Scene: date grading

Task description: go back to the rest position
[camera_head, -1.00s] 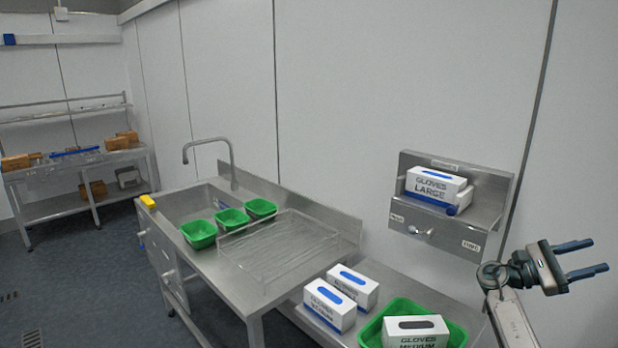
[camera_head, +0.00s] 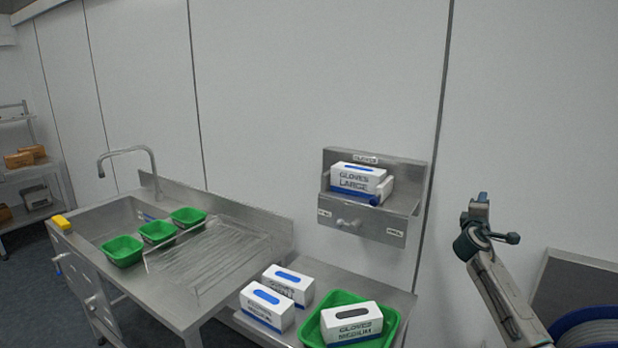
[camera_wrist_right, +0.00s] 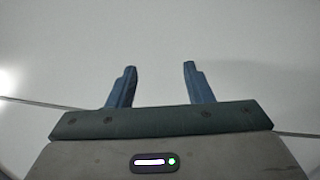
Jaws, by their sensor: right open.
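My right gripper (camera_head: 478,205) is raised at the right of the head view, in front of the white wall and well right of the glove dispenser. In the right wrist view its two blue fingers (camera_wrist_right: 158,85) stand apart with nothing between them, facing a plain pale surface. My left gripper is not in view. A white "Gloves Large" box (camera_head: 357,180) sits in the steel wall dispenser (camera_head: 395,205).
A "Gloves Medium" box (camera_head: 352,324) sits in a green tray (camera_head: 392,322) on the low steel bench. Two more white boxes (camera_head: 268,306) stand left of it. Green bins (camera_head: 123,251) line the sink counter (camera_head: 190,298). A blue coil (camera_head: 590,328) is at lower right.

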